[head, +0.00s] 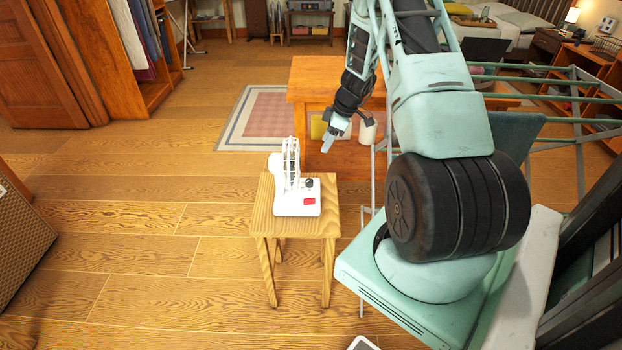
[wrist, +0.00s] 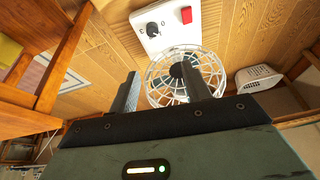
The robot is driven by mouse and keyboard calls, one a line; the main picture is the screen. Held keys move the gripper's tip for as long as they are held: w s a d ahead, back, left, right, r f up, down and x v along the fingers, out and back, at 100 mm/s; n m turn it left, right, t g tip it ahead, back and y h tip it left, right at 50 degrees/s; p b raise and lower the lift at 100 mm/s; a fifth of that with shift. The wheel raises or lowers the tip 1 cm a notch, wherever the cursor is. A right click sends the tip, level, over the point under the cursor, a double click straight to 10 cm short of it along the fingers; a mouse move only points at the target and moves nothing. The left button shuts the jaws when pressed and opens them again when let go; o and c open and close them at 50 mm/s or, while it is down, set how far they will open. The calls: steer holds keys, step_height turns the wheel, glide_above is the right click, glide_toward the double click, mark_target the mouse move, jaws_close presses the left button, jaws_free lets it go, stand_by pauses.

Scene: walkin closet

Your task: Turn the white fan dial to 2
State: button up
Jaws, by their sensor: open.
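A small white fan (head: 296,190) stands upright on a wooden stool (head: 263,222) in the head view. Its base carries a dark dial (head: 309,183) and a red switch (head: 309,201). In the wrist view the white base (wrist: 168,25) shows the black dial (wrist: 153,28) with its red switch beside it, and the round wire fan cage (wrist: 165,80) lies below. My gripper (head: 328,143) is above and to the right of the fan, apart from it. In the wrist view my gripper (wrist: 160,88) is open and empty, with its fingers overlapping the cage in the picture. The dial's number marks are too small to read.
A wooden cabinet (head: 308,85) stands behind the stool, close to my arm. A metal drying rack (head: 570,140) is at the right. A brown box-like piece (head: 22,240) is at the far left. The floor left of the stool is clear.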

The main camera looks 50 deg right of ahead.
mark_target(310, 180)
steer(key=p+x, duration=0.1)
steer(key=x, duration=0.5)
steer(key=d+p+x, duration=0.1)
steer(key=x, duration=0.5)
steer(key=p+x, duration=0.1)
steer(key=x, duration=0.5)
steer(key=shift+d+f, duration=0.3)
steer(key=shift+d, duration=0.1)
steer(key=shift+t, duration=0.3)
steer(key=c, duration=1)
